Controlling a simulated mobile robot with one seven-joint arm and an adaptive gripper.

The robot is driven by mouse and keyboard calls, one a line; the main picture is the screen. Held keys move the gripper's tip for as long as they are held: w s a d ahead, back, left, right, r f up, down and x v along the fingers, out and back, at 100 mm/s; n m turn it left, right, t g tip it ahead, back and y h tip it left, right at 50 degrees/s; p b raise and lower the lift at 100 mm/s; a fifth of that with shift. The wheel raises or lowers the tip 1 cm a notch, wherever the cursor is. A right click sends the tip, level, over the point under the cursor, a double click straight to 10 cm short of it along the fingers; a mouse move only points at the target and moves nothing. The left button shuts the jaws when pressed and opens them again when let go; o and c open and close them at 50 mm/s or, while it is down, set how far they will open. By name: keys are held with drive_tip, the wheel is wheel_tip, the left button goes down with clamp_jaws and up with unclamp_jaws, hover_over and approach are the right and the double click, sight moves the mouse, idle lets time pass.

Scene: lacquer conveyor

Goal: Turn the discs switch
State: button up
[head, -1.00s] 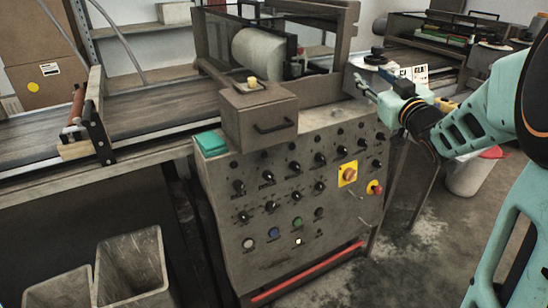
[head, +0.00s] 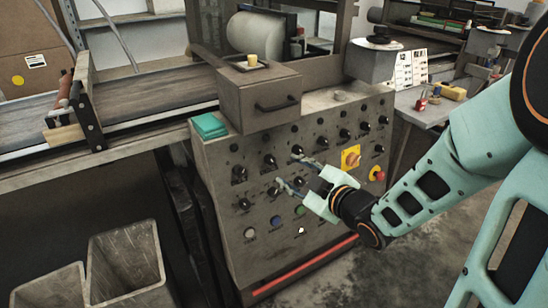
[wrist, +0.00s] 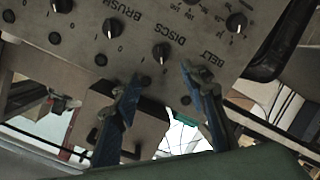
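The discs switch (wrist: 163,53) is a black rotary knob beside the printed word DISCS in the wrist view, which shows the panel upside down. In the head view it appears to be the second knob (head: 269,160) from the left in the upper labelled row. My gripper (head: 287,170) is open in front of the grey control panel (head: 320,225). In the wrist view its blue fingers (wrist: 162,74) spread to either side of the discs knob, with nothing between them visibly gripped. I cannot tell whether a finger touches the knob.
The BRUSH knob (wrist: 110,28) sits beside the discs knob; the BELT knob is largely hidden by a finger. A yellow-backed switch (head: 351,157) and a red button (head: 376,173) are at right. A handled box (head: 258,100) and green pad (head: 209,126) stand above the panel.

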sight(273, 162)
drive_tip(key=x, duration=0.8)
drive_tip(key=shift+f, duration=0.3)
drive_tip(key=shift+w+a+f, duration=0.1)
drive_tip(key=shift+w+a, duration=0.25)
drive_tip(key=shift+w, duration=0.2)
drive_tip(key=shift+c, duration=0.6)
clamp_jaws()
